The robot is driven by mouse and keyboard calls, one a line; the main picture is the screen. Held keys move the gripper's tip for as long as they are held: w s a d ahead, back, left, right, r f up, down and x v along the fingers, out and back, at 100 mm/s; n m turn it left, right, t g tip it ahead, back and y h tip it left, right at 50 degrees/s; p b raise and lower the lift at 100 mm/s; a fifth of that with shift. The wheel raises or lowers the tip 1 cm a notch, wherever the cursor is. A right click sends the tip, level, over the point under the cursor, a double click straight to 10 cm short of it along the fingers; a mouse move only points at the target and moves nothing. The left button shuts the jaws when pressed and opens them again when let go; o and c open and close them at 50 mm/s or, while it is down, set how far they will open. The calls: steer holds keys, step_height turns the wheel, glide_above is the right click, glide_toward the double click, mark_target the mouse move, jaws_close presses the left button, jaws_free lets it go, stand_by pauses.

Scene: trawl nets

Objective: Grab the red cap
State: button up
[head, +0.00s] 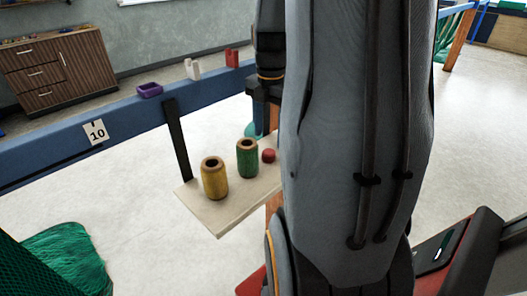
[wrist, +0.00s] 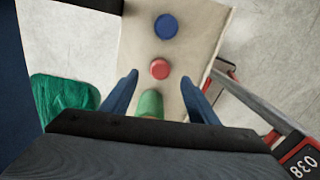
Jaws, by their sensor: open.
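The red cap (head: 268,155) lies on a pale board (head: 220,217), just right of the green cylinder (head: 247,158) in the head view. In the wrist view the red cap (wrist: 160,69) lies between a blue cap (wrist: 166,26) and the green cylinder (wrist: 151,104). My gripper (wrist: 159,79) is open, with its two blue fingers apart. In that view the fingertips stand left and right of the red cap's near side. I cannot tell their height above it. Nothing is held. My arm hides part of the board in the head view, and the blue cap does not show there.
A yellow cylinder (head: 214,178) with a dark opening stands left of the green one. A blue beam (head: 60,145) behind the board carries a purple tray (head: 149,90), a white holder (head: 192,69) and a red holder (head: 232,58). Green netting (head: 68,258) lies on the floor.

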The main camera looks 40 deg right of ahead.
mark_target(269, 152)
steer(key=shift+a+f+p, duration=0.15)
steer(key=shift+f+p, duration=0.75)
steer(key=shift+f, duration=2.5)
steer(key=shift+c, duration=0.4)
steer(key=c, duration=1)
